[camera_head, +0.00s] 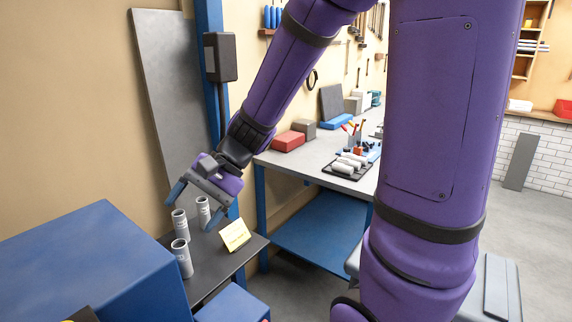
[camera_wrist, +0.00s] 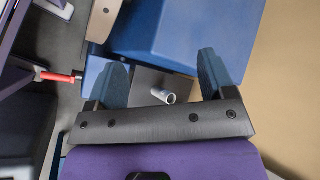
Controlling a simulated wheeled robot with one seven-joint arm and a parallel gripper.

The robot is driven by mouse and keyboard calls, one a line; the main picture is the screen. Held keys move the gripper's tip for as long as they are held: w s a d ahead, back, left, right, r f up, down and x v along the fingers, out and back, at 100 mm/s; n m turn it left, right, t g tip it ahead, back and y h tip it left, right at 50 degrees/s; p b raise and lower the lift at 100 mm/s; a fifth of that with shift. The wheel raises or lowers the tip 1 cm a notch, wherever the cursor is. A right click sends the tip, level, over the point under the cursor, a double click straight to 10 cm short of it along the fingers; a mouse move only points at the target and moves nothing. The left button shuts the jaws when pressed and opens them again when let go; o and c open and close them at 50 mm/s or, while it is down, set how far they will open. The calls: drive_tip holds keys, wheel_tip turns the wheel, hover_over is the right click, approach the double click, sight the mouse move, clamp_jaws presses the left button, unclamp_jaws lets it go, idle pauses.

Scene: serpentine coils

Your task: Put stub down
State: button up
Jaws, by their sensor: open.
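Three grey cylindrical stubs stand upright on a small dark table (camera_head: 215,262) in the head view: a left stub (camera_head: 180,226), a front stub (camera_head: 182,260) and a right stub (camera_head: 203,211). My gripper (camera_head: 196,205) is above this group, its blue fingers spread apart and empty. In the wrist view one stub (camera_wrist: 163,96) shows in the gap between the fingers of my gripper (camera_wrist: 162,72), beyond the palm bar and clear of both fingers. I cannot tell which of the three it is. The other two are not visible there.
A yellow note card (camera_head: 235,235) stands at the table's right side. A large blue box (camera_head: 90,255) is close on the left. A workbench (camera_head: 305,157) behind holds a dark tray with grey cylinders (camera_head: 347,166) and a red block (camera_head: 288,141).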

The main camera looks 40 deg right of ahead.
drive_tip(key=s+d+r+n+t+h, duration=0.4)
drive_tip(key=s+d+r+n+h, duration=0.4)
drive_tip(key=s, duration=0.5)
wheel_tip(320, 180, up, 2)
drive_tip(key=shift+s+d+r+h, duration=0.15)
drive_tip(key=shift+s+d+h, duration=0.25)
drive_tip(key=shift+d+h, duration=0.45)
